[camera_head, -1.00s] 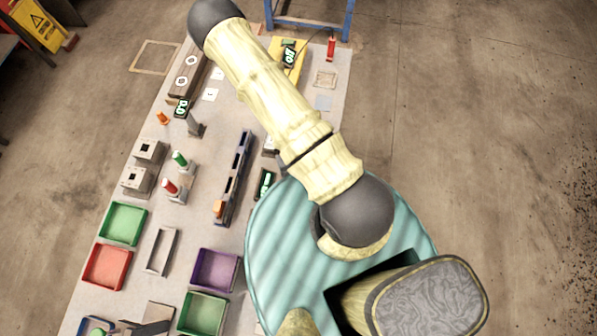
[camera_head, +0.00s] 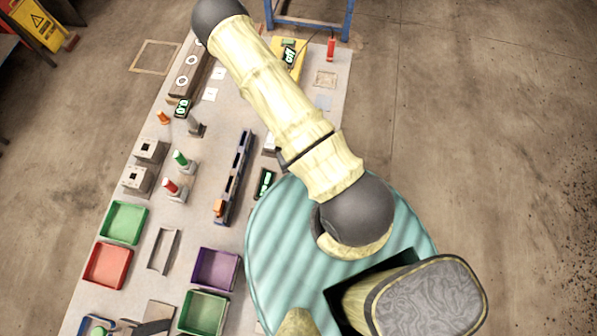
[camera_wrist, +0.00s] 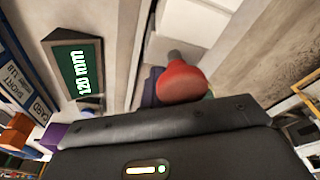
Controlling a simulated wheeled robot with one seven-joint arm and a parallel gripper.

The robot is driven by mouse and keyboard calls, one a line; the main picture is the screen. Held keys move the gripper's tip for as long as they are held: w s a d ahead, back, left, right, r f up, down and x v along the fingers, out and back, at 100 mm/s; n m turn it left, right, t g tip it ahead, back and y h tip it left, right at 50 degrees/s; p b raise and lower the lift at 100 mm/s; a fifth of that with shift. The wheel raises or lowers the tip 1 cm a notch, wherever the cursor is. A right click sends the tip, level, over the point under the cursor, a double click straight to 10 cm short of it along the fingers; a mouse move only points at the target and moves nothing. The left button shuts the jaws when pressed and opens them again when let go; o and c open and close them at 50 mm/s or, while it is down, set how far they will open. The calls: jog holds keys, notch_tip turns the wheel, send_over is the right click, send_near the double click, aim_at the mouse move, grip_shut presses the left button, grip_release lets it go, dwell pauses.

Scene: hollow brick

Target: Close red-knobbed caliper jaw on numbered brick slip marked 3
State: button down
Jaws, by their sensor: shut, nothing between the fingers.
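In the wrist view a red knob (camera_wrist: 180,82) on a grey stem stands just beyond the dark edge of my gripper (camera_wrist: 165,130). I cannot tell whether they touch. My gripper is shut with nothing in it; its fingertips are not clearly seen. A dark display (camera_wrist: 78,72) reading "120 mm" stands left of the knob. A pale block (camera_wrist: 190,22) lies behind the knob; no number is readable on it, and I cannot pick out the slip marked 3. In the head view my arm hides the knob and gripper.
A dark blue rail (camera_head: 235,175) with an orange block (camera_head: 219,208) lies left of a small display (camera_head: 264,183). Green (camera_head: 123,222), red (camera_head: 108,265) and purple (camera_head: 215,268) trays stand to the left and front. Red-topped (camera_head: 171,187) and green-topped (camera_head: 181,158) posts stand farther back.

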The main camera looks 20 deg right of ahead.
jog(key=shift+a, duration=0.15)
jog(key=shift+s+a+b, duration=0.4)
jog(key=shift+s+b, duration=0.1)
jog(key=shift+s, duration=0.2)
jog(key=shift+r, duration=0.1)
notch_tip(320, 180, up, 8)
jog(key=p, duration=0.6)
dwell(0.5)
dwell(0.5)
